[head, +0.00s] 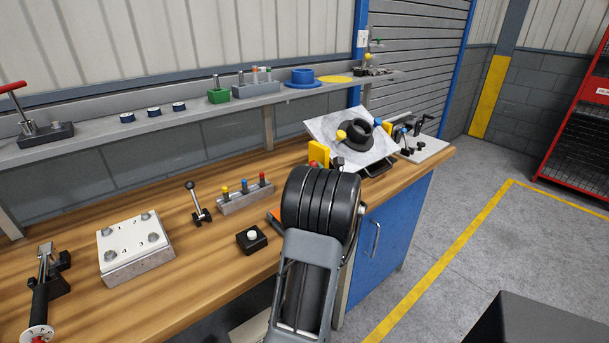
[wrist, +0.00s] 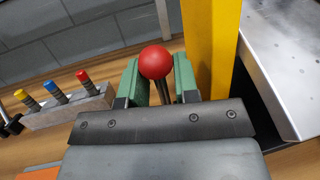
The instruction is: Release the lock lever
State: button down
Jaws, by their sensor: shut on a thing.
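A red ball knob (wrist: 156,62) on a thin metal stem, which looks like the lock lever, stands between the green fingers of my gripper (wrist: 157,80) in the wrist view. The fingers are shut on the stem just below the ball. The lever's base is hidden behind the gripper. A yellow upright (wrist: 210,45) stands close to the right of the fingers, and it also shows in the head view (head: 318,154). A tilted grey plate (head: 327,128) bearing a black round part (head: 357,135) lies beyond it.
A block with coloured pegs (head: 245,198), a black-knobbed lever (head: 196,203), a black button box (head: 251,239) and a numbered bolted plate (head: 135,240) stand on the wooden bench. A shelf (head: 190,122) runs behind. Open floor lies to the right.

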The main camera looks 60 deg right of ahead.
dwell(0.3)
jog(key=c, duration=1.2)
grip_release()
jog(key=b+v, duration=0.1)
jog(key=v, duration=1.2)
jog(key=shift+s, duration=0.1)
jog(key=shift+s+a+f, duration=0.1)
jog(key=shift+s+a, duration=0.1)
jog(key=shift+s, duration=0.05)
jog(key=shift+c, duration=0.5)
